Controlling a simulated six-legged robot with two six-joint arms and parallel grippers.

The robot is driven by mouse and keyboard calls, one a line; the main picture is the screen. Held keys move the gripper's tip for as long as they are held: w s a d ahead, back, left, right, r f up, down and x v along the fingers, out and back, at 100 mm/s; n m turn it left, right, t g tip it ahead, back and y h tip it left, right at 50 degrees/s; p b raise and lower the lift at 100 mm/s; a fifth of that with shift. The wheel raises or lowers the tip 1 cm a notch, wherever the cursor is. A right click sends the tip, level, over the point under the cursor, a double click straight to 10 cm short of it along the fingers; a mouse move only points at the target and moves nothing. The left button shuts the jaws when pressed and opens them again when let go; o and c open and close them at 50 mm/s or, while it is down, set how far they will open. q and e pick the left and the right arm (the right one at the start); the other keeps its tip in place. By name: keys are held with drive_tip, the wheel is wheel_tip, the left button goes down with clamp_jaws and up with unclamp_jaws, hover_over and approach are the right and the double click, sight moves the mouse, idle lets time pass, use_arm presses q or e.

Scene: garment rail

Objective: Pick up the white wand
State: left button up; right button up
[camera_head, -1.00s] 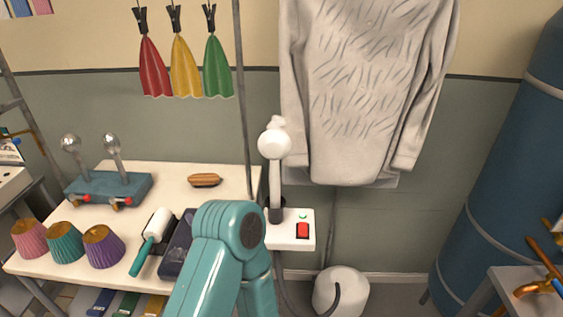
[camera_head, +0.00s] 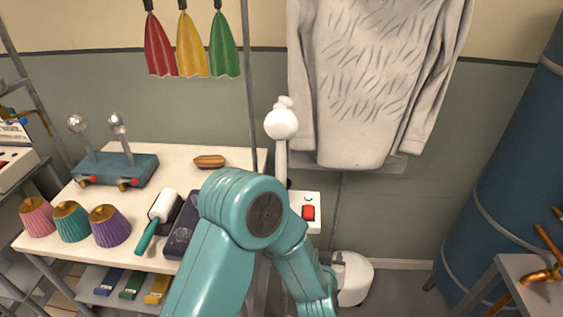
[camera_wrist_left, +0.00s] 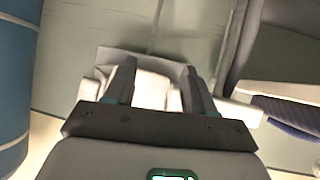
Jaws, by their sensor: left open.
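The white wand (camera_head: 281,128) stands upright in the head view, with a round white head on a thin stem. Its lower part is hidden behind my left arm. Beside its foot is a white box with a red switch (camera_head: 308,212). My left arm reaches across in front of them, its forearm pointing down right, and its gripper is out of sight in the head view. In the left wrist view the left gripper (camera_wrist_left: 159,68) is open, with pale shapes beyond its fingers. I cannot tell whether these include the wand. My right gripper is not in view.
A grey sweater (camera_head: 375,90) hangs behind the wand. A white rounded unit (camera_head: 354,277) stands on the floor. A blue tank (camera_head: 520,170) stands right.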

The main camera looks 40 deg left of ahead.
use_arm(q)
wheel_tip(320, 180, up, 9)
drive_tip(key=w+a+n+t+y, duration=0.1)
drive_tip(key=w+a+n+y, duration=0.1)
drive_tip(key=y, duration=0.2)
drive_tip(key=n+g+y, duration=0.2)
drive_tip(key=n+y, duration=0.3)
drive_tip(key=y, duration=0.2)
approach(283, 158)
drive_tip(key=p+x, duration=0.1)
drive_tip(key=x, duration=0.4)
drive_tip(key=shift+w+a+f+p, duration=0.2)
drive_tip(key=shift+p, duration=0.2)
drive_tip(key=shift+w+a, duration=0.15)
drive_tip(key=shift+a, duration=0.05)
drive_tip(key=p+x, duration=0.2)
drive_tip(key=x, duration=0.2)
drive_tip(key=shift+a+r, duration=0.2)
drive_tip(key=shift+a, duration=0.05)
drive_tip(key=shift+w+a+f, duration=0.1)
drive_tip(key=shift+w+a, duration=0.2)
drive_tip(key=shift+a, duration=0.05)
drive_tip(key=shift+d, duration=0.1)
drive_tip(key=shift+c, duration=0.3)
clamp_jaws()
